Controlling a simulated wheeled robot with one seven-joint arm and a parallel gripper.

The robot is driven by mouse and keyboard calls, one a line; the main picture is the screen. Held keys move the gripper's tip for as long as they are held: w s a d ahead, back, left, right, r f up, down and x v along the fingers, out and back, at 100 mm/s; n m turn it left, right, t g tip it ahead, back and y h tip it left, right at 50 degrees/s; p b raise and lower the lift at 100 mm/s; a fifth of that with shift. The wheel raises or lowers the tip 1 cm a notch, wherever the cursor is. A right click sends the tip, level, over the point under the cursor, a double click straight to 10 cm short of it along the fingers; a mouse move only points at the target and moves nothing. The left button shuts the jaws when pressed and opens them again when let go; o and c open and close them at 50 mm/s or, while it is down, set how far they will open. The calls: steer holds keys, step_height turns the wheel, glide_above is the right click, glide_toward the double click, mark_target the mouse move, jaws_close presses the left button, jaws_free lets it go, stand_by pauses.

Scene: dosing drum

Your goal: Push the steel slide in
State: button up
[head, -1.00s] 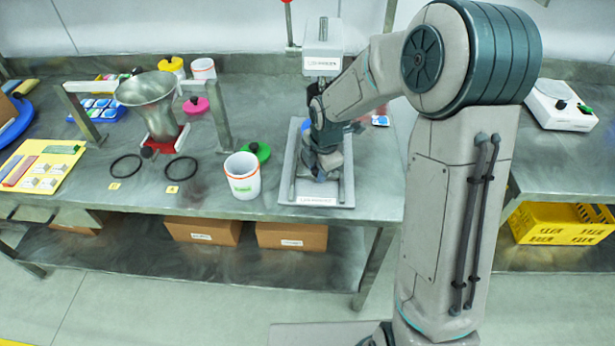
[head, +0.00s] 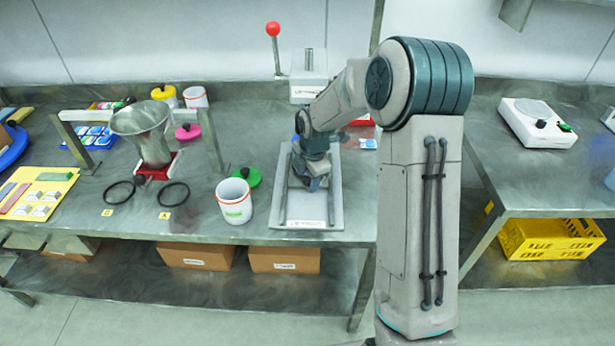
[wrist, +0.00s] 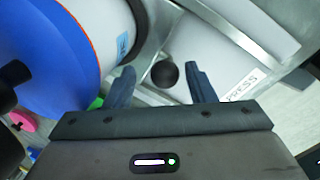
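The steel slide (wrist: 155,38) shows in part in the wrist view, with a round black knob (wrist: 165,73) in front of it. A white drum with an orange ring and a blue lid (wrist: 62,48) stands close beside it and fills the upper left. My gripper (wrist: 160,80) is open, one finger on each side of the knob, with visible gaps. In the head view my gripper (head: 315,180) is low over the pale tray (head: 333,205) in front of the press (head: 303,88). My arm hides the slide, knob and drum there.
A lever with a red ball (head: 272,29) stands by the press. Left of the tray are an open white pot (head: 235,203), a green lid (head: 247,177) and a steel funnel (head: 143,120) on a red base. A gap separates the right-hand table (head: 560,165).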

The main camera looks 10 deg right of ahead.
step_height(320, 180, up, 14)
steer(key=s+d, duration=0.1)
steer(key=s, duration=0.1)
steer(key=shift+s+f+b, duration=0.2)
steer(key=shift+s+b, duration=0.05)
steer(key=shift+b, duration=0.05)
stand_by(0.3)
steer(key=s+d+r+m, duration=0.1)
steer(key=s+m, duration=1)
steer(key=s, duration=0.2)
steer(key=s+d+r+m+t, duration=0.1)
steer(key=s+d+m, duration=0.1)
steer(key=s+m, duration=0.9)
steer(key=s, duration=0.3)
steer(key=shift+s+m+h, duration=0.15)
steer(key=shift+m+h, duration=0.15)
steer(key=shift+h, duration=0.1)
